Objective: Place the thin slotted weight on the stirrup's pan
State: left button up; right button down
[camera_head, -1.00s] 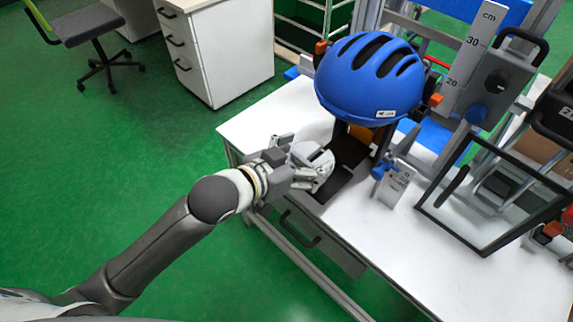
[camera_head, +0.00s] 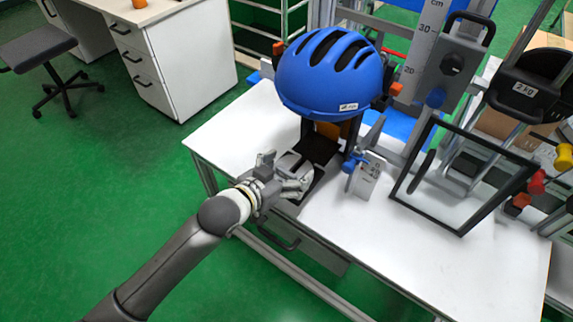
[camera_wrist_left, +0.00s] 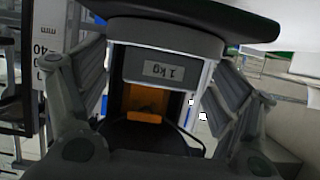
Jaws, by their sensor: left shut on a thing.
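My left gripper (camera_head: 284,180) is at the front left edge of the white bench, in front of and below the blue helmet (camera_head: 332,72). It is shut on a pale grey slotted weight (camera_head: 291,164), partly hidden by the fingers. In the left wrist view, a dark grey body with a "1 kg" label (camera_wrist_left: 164,70) shows between the fingers; I cannot tell whether it is the held weight. A dark plate (camera_head: 317,149) lies under the helmet, just beyond the gripper; I cannot tell whether it is the stirrup's pan. My right gripper is not in view.
The white bench top (camera_head: 232,130) is clear on the left. A small white labelled block (camera_head: 368,178) and a black-framed panel (camera_head: 455,180) stand to the right. A scaled tower (camera_head: 428,45) rises behind. A dark "2 kg" block (camera_head: 528,88) is at the far right.

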pick_arm(q)
jog(key=shift+r, duration=0.2)
jog(key=o, duration=1.7)
jog(key=shift+s+f, duration=0.1)
jog(key=shift+f, duration=0.1)
jog(key=shift+a+r, duration=0.1)
jog(key=shift+r, duration=0.05)
jog(key=v, duration=1.1)
jog(key=shift+s+a, duration=0.25)
jog(key=shift+s, duration=0.1)
